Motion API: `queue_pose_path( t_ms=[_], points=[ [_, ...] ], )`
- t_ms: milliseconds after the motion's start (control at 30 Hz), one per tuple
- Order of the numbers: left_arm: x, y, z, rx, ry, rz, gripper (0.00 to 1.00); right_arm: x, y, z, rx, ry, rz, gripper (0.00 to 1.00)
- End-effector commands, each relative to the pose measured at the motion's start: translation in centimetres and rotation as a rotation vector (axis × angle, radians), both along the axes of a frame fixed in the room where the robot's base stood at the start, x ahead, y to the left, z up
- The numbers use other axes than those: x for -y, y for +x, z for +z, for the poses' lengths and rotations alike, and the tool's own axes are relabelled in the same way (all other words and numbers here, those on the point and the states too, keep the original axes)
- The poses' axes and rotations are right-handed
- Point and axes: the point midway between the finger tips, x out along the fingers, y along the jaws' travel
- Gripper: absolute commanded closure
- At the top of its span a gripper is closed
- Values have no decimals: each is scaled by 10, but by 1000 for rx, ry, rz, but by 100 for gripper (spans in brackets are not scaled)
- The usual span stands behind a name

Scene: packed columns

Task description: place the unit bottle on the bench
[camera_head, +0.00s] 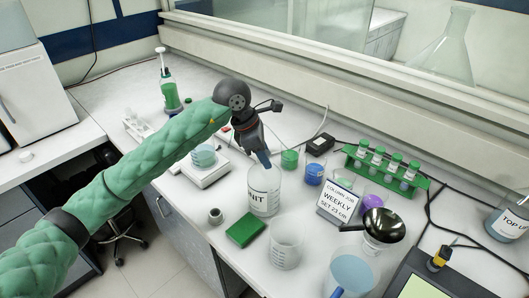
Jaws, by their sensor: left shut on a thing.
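The unit bottle (264,194) is clear glass with a white label, of which I read "NIT". It is upright in the middle of the view, over the white bench (125,92). My left gripper (262,154) comes down from above and is shut on the bottle's neck. The fingers hide the bottle's top. The base looks at or very near the bench surface; I cannot tell whether it touches. My right gripper is out of view.
A green block (245,232), a small grey pot (215,216) and an empty beaker (285,251) stand close by. A scale (203,171) is behind left.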

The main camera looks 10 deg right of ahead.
Motion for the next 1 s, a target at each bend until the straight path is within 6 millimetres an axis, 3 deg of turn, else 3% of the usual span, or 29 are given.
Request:
queue_pose_path(
  t_ms=[400, 433, 533, 1000],
  points=[
    [0, 0, -2, 1, 0, 0, 100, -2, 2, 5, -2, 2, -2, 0],
    [0, 0, -2, 0, 0, 0, 62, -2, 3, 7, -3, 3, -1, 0],
    [0, 0, -2, 0, 0, 0, 43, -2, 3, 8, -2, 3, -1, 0],
    [-1, 1, 4, 1, 0, 0, 42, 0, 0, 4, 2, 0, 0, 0]
  ],
)
